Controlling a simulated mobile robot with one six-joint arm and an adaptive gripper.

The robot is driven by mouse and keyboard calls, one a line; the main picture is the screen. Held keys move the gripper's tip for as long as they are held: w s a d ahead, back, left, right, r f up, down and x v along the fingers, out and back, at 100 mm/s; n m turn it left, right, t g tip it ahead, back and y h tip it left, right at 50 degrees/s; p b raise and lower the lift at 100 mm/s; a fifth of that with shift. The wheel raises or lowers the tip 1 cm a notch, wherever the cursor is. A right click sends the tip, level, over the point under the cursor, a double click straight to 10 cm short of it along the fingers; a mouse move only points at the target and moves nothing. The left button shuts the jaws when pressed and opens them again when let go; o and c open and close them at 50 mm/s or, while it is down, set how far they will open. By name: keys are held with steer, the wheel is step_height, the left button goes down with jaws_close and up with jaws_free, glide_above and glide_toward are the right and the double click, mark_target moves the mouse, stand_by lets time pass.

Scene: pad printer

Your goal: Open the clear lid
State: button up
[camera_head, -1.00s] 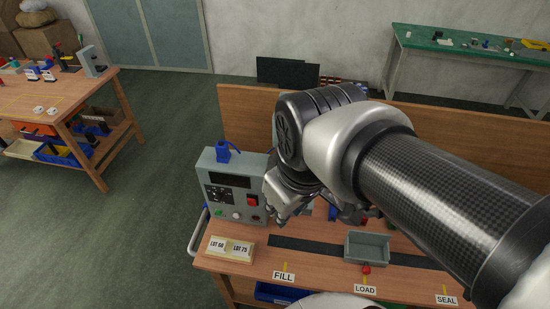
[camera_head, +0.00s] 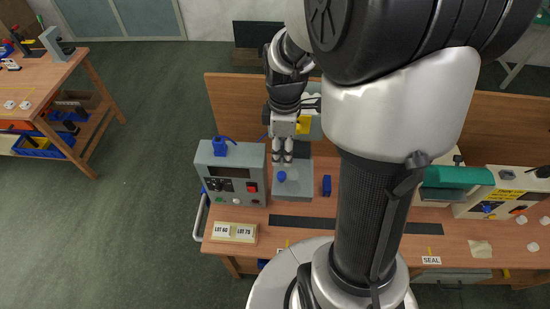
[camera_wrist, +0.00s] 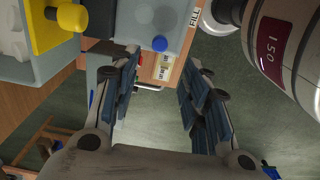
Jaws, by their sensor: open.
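My gripper (camera_head: 282,157) points down at the back of a low grey unit with a blue knob (camera_head: 281,176). In the wrist view, my gripper (camera_wrist: 162,62) is open, its dark pads wide apart with nothing between them. The grey unit's top (camera_wrist: 155,15) and the blue knob (camera_wrist: 160,43) show just beyond the fingertips. A yellow block with a round knob (camera_wrist: 68,17) is left of them in the wrist view. I cannot clearly make out the clear lid's edges. I cannot tell whether a fingertip touches the unit.
A grey control box (camera_head: 231,172) with a red switch stands close left of the gripper. A small blue block (camera_head: 326,186) is right of the unit.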

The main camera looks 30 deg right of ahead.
mark_target(282, 174)
step_height(282, 174, down, 12)
steer(key=shift+r+b, duration=0.2)
steer(key=shift+b, duration=0.65)
steer(key=shift+c, duration=0.3)
jaws_close()
